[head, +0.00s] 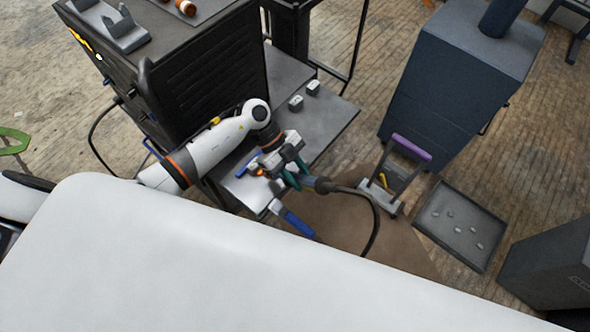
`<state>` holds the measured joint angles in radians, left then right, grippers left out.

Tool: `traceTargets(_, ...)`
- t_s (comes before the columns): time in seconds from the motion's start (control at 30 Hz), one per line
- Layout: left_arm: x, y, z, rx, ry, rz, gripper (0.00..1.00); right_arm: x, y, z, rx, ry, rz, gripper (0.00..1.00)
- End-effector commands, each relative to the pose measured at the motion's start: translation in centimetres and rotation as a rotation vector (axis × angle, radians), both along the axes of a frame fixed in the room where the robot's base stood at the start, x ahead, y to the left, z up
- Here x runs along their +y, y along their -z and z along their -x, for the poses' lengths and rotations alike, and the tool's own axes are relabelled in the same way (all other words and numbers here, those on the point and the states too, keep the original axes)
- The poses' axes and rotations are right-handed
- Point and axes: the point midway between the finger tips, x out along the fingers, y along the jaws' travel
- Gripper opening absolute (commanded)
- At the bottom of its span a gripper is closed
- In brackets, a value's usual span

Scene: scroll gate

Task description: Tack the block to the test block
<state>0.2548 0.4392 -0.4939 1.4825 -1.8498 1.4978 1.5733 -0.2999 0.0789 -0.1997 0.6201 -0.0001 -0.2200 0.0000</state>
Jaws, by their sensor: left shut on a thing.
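My left gripper (291,181), with teal fingers, is over the front of the grey metal table (335,112). It is shut on what looks like a welding torch (322,186), whose dark hose curves down to the right. Small orange and blue parts lie on the table just left of the gripper; it partly hides them, and I cannot tell the block or test block there. Two small grey blocks (296,103) (313,88) stand apart farther back on the table.
A dark cabinet (210,60) stands behind on the left, a blue-grey one (455,75) on the right. A purple-handled item (411,147) and a tray with several small pieces (432,218) are right of the table.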

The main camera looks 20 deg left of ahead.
Motion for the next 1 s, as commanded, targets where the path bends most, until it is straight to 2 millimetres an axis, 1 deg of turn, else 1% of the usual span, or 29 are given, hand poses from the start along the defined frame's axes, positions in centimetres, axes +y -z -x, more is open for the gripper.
traceTargets(0.03, -0.3, -0.8, 0.1, -0.001, 0.001, 0.003, 0.0, 0.0, -0.8, 0.0, 0.0, 0.0, 0.0, 0.36)
traceTargets(0.1, -0.7, -1.2, 0.2, -0.001, 0.001, 0.003, 0.0, 0.0, -1.4, 0.0, 0.0, 0.0, 0.0, 0.36)
traceTargets(0.8, -4.3, -4.9, 1.5, -0.001, 0.001, 0.003, 0.0, 0.0, -6.7, 0.0, 0.0, 0.0, 0.0, 0.36)
traceTargets(1.0, -5.1, -5.6, 1.8, -0.002, 0.0, 0.003, 0.0, 0.0, -7.7, 0.0, 0.0, -0.001, 0.0, 0.36)
